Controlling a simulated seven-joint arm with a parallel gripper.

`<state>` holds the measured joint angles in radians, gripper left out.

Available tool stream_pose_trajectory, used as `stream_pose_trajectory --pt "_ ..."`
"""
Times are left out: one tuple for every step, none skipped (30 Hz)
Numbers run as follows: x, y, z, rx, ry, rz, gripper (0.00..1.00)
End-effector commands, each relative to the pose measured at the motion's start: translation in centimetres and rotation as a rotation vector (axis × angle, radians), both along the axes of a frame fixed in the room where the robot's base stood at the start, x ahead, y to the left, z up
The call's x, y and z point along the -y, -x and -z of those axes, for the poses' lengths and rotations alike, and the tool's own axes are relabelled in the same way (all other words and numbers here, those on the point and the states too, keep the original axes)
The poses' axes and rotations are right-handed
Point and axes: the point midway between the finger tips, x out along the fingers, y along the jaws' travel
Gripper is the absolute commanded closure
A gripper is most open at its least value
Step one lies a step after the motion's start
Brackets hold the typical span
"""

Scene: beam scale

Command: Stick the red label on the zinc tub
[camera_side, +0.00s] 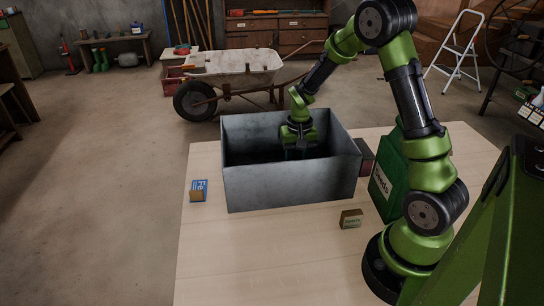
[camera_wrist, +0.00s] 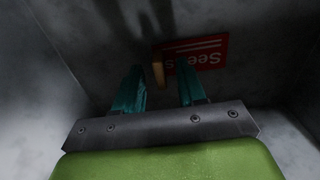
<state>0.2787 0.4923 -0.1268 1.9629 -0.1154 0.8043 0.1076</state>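The zinc tub (camera_side: 285,188) is a grey open box standing upright on the table. My gripper (camera_side: 301,151) reaches down inside it; the tub's front wall hides the tub floor in the side view. In the wrist view, the red label (camera_wrist: 203,54), with white lettering upside down, is against a grey inner surface of the tub; I cannot tell if it is stuck. A small tan block (camera_wrist: 158,69) is at its left edge. My gripper (camera_wrist: 162,77) is open, its teal fingertips apart on either side of the block in the picture, with gaps showing.
A blue label with a brown block (camera_side: 198,190) lies left of the tub. A small labelled brown block (camera_side: 351,219) sits front right. The pale table (camera_side: 250,260) is clear in front.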

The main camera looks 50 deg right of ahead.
Motion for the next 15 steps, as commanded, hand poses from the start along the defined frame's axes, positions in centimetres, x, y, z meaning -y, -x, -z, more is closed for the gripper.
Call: stream_pose_trajectory --pt "0.0 0.0 0.0 0.0 0.0 0.0 0.6" --pt "0.0 0.0 0.0 0.0 0.0 0.0 0.6" --pt "0.0 0.0 0.0 0.0 0.0 0.0 0.6" --pt "0.0 0.0 0.0 0.0 0.0 0.0 0.6" --pt "0.0 0.0 0.0 0.0 0.0 0.0 0.6" --pt "0.0 0.0 0.0 0.0 0.0 0.0 0.6" --pt "0.0 0.0 0.0 0.0 0.0 0.0 0.6" --pt "0.0 0.0 -0.1 0.001 0.001 0.0 0.6" --pt "0.0 0.0 -0.3 0.001 0.001 -0.001 0.6" --pt "0.0 -0.1 -0.6 0.002 0.001 -0.001 0.6" --pt "0.0 -0.1 -0.9 0.002 0.001 -0.001 0.6" --pt "0.0 -0.1 -1.4 0.004 0.002 -0.001 0.6" --pt "0.0 -0.1 -1.9 0.005 0.002 -0.001 0.6" --pt "0.0 -0.1 -2.5 0.006 0.001 0.0 0.6" --pt "0.0 -0.1 -3.3 0.006 0.002 -0.001 0.6"
